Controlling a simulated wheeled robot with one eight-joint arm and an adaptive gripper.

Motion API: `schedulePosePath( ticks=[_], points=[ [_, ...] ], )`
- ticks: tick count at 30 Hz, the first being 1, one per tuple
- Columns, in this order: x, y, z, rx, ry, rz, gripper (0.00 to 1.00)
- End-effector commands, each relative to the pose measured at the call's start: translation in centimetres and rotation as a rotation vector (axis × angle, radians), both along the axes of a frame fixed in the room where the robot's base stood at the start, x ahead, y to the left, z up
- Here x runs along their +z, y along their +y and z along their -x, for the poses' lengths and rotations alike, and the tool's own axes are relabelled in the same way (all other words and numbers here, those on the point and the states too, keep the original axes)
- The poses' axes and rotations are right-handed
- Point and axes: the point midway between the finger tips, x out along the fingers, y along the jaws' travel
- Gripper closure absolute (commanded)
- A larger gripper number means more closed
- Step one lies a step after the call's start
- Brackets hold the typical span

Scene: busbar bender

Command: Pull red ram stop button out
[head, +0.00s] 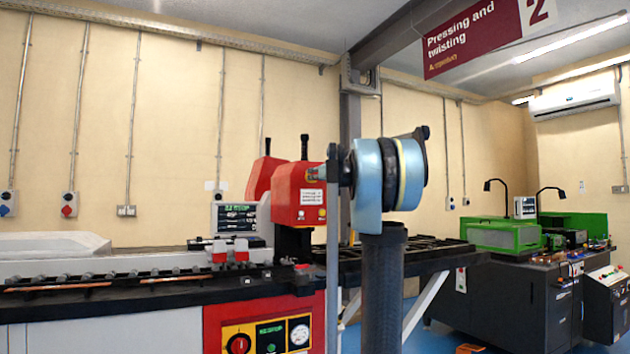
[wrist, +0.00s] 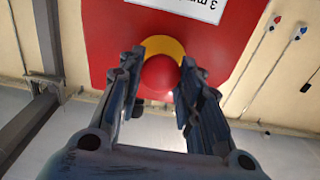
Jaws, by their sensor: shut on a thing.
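The red ram stop button (wrist: 160,76) is round and sits on a yellow disc (wrist: 165,47) on the red machine housing in the wrist view. My gripper (wrist: 163,70) has one finger on each side of the button, shut on it. In the head view my gripper (head: 318,173) reaches the right side of the red press head (head: 290,194), and the button is hidden there. I cannot tell how far out the button stands.
The press bed (head: 140,275) with its rollers runs left from the press head. A small screen (head: 236,217) stands behind it. A control panel (head: 268,336) with a dial is below. A green machine (head: 505,236) stands at the right.

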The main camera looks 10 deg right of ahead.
Motion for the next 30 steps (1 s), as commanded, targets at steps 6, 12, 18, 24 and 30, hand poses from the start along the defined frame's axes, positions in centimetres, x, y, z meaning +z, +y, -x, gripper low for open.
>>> schedulePosePath(
  ticks=[6, 12, 18, 24, 30],
  points=[
    [-0.1, -0.1, 0.1, -0.002, 0.0, 0.002, 0.56],
    [-0.1, -0.1, 0.1, -0.001, 0.0, 0.002, 0.47],
    [-0.1, -0.1, 0.1, -0.001, 0.001, 0.001, 0.47],
    [-0.1, -0.6, 1.6, -0.002, 0.001, 0.001, 0.47],
    [-0.1, -1.6, 4.7, -0.003, 0.001, 0.001, 0.47]
  ],
)
